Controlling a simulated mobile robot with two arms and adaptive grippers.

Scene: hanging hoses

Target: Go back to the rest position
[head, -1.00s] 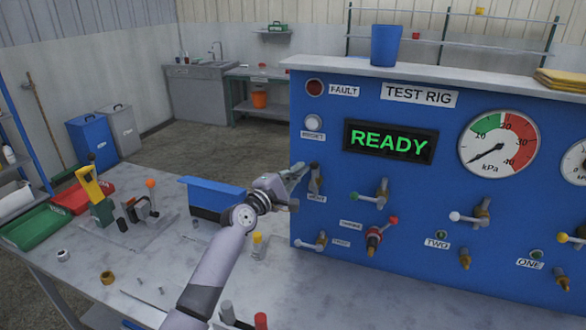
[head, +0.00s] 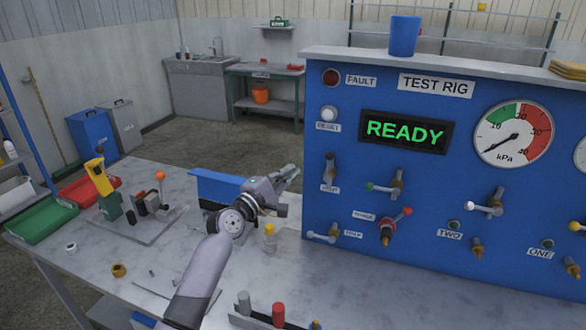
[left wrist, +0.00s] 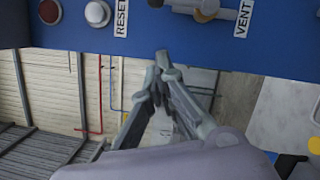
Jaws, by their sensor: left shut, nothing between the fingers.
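My left gripper (head: 287,178) is shut and empty, held above the workbench just left of the blue test rig's panel (head: 350,270). In the left wrist view its fingertips (left wrist: 163,62) meet close to the panel's edge, between the RESET and VENT labels. The display (head: 405,131) reads READY, and the gauge needle (head: 505,148) points to the low end. The white reset button (head: 328,114) and the dark red fault lamp (head: 331,77) are on the panel's left side. The VENT fitting (head: 330,172) is right of my gripper. My right gripper is not in view.
The grey workbench (head: 150,245) carries a green tray (head: 42,219), a red tray (head: 85,191), a yellow-handled tool (head: 98,176), a blue box (head: 217,187) and a small yellow-capped bottle (head: 269,238). A rack with a red-topped piece (head: 278,314) is at the front. A blue cup (head: 404,36) stands on the rig.

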